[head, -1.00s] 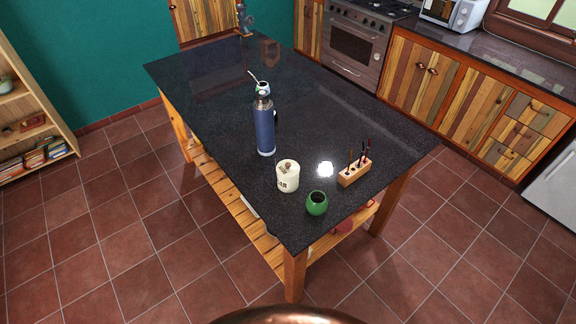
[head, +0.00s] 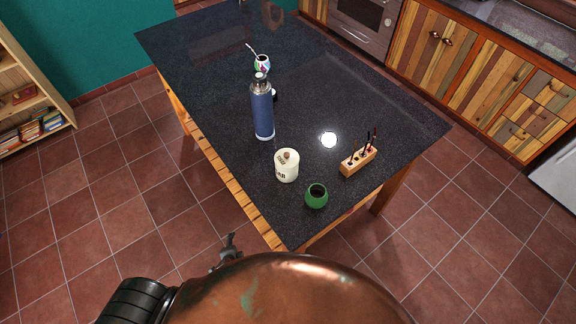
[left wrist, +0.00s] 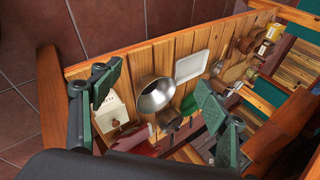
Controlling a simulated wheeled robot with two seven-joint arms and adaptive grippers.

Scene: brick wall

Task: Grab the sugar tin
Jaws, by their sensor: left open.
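The sugar tin is a cream canister (head: 287,172) with a lid knob and dark lettering, partly legible. It stands upright near the front corner of the dark tabletop (head: 340,95). My left gripper (head: 230,243) shows in the head view just off the table's left edge, partly hidden behind my copper-coloured body. It is to the left of the tin, apart from it. In the left wrist view, my left gripper's two fingers (left wrist: 159,75) are spread wide with nothing between them. My right gripper is not in view.
A green cup (head: 316,197), a wooden block with tools (head: 358,161) and a tall blue flask (head: 263,110) stand near the tin. A patterned cup (head: 262,64) is behind. The wrist view shows a slatted shelf (left wrist: 150,52) with a metal bowl (left wrist: 156,95) and other items.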

